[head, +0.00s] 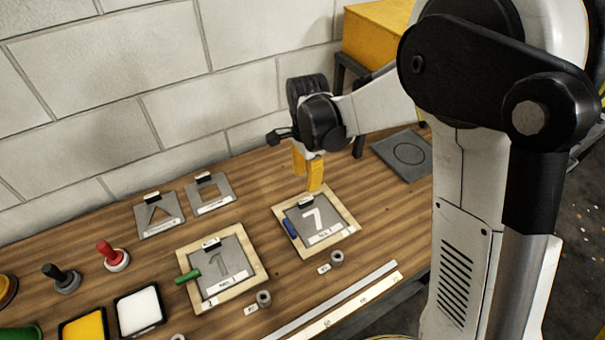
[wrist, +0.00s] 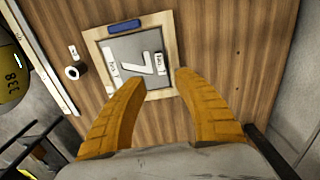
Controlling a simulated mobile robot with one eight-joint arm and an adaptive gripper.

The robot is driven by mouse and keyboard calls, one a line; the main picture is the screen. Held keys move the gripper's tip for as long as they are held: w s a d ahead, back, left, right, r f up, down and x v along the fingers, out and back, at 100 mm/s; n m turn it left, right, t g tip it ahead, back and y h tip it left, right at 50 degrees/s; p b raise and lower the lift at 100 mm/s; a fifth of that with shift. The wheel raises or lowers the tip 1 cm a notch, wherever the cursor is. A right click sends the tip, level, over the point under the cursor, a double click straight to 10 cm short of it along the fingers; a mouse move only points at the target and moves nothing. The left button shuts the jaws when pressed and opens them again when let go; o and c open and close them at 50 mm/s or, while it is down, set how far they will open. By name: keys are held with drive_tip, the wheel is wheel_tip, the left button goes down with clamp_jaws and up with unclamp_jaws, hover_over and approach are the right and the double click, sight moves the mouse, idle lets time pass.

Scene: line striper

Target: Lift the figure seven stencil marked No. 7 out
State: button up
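The figure seven stencil (head: 300,228) is a grey plate with a white 7-shaped cutout and a pale label along its near edge. It lies inside a light wooden frame (head: 347,234). A dark grip tab (head: 306,201) stands at its far edge, close under my gripper. My gripper (head: 307,186) has orange fingers pointing down above that far edge. The stencil (wrist: 123,45) shows ahead of the fingertips. I cannot tell whether the fingers touch anything.
A blue block (head: 290,228) sits at the frame's left side. A second framed stencil (head: 221,258) with a green block lies to the left. Two loose stencils (head: 158,216) lie near the wall. A grey ring (head: 337,257) and long strips (head: 345,305) lie in front.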

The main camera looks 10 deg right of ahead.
sight(306, 200)
wheel_tip(306, 200, down, 9)
drive_tip(key=b, duration=0.6)
clamp_jaws()
